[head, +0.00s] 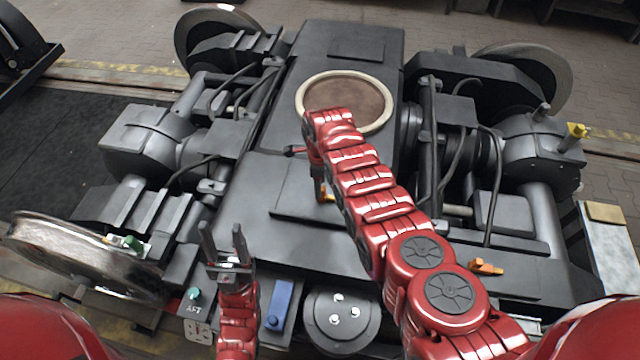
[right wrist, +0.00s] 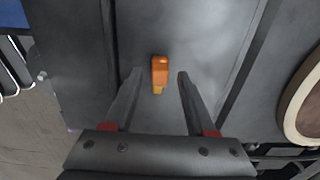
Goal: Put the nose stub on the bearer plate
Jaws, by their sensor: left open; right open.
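A small orange piece with a yellow end (right wrist: 159,72) is on a flat grey surface in the right wrist view, in line with the gap between my right fingers. It does not look gripped. In the head view an orange part (head: 320,185) shows beside my right arm, which hides the area around it. My right gripper (right wrist: 156,78) is open. My left gripper (head: 224,234) is open and empty over the bogie's near left side. The grey middle plate of the bogie frame (head: 245,235) is broad and bare. I cannot tell which parts are the nose stub and bearer plate.
A pale ring with a brown centre (head: 385,122) lies on the frame. A blue block (head: 280,303), a round disc with pins (head: 342,325) and another orange piece (head: 486,267) are on the near side. Wheels, hoses and axle boxes crowd both sides.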

